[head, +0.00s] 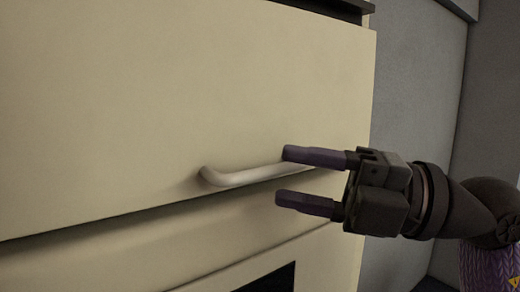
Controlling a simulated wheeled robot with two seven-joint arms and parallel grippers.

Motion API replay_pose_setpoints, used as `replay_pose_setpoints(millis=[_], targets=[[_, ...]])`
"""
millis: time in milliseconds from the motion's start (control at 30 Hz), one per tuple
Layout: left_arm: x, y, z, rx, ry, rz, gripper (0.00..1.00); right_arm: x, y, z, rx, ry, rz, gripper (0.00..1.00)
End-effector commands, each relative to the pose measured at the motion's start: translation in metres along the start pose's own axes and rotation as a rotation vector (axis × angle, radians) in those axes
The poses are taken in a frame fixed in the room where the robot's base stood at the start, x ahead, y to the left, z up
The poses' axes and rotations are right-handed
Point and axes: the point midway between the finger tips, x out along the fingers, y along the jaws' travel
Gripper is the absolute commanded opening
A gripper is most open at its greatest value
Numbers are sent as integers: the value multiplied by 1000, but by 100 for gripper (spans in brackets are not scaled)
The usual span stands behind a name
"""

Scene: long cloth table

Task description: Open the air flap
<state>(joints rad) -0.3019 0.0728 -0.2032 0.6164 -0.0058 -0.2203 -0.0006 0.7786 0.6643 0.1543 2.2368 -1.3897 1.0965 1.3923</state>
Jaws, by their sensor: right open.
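A cream-coloured flap panel (170,90) fills most of the head view, with a pale curved bar handle (235,177) near its lower edge. My right gripper (293,177) comes in from the right, its two dark purple fingers apart, one above the other. The fingers point left and overlap the right end of the handle in the picture, the upper finger covering part of it. I cannot tell whether they touch it. Nothing is seen gripped. My left gripper is not in view.
Below the panel is a dark gap, then a lower cream front (240,255) with a black opening (270,280). A dark edge shows along the top right of the cabinet. A grey wall (415,90) stands at right. A purple knitted-looking object (485,265) shows at bottom right.

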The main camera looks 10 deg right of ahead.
Motion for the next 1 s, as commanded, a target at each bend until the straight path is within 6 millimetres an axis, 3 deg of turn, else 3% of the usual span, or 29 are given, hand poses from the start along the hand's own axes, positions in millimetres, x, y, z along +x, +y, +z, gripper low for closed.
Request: replay_pose_setpoints(millis=[200,500,533,767,1000], targets=[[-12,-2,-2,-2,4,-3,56,29,2,0,0,1,1,52],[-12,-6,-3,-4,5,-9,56,33,0,0,-1,0,1,52],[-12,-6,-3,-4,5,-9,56,33,0,0,-1,0,1,50],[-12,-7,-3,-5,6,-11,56,33,0,0,0,0,1,1],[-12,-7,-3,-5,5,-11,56,33,0,0,0,1,0,0]])
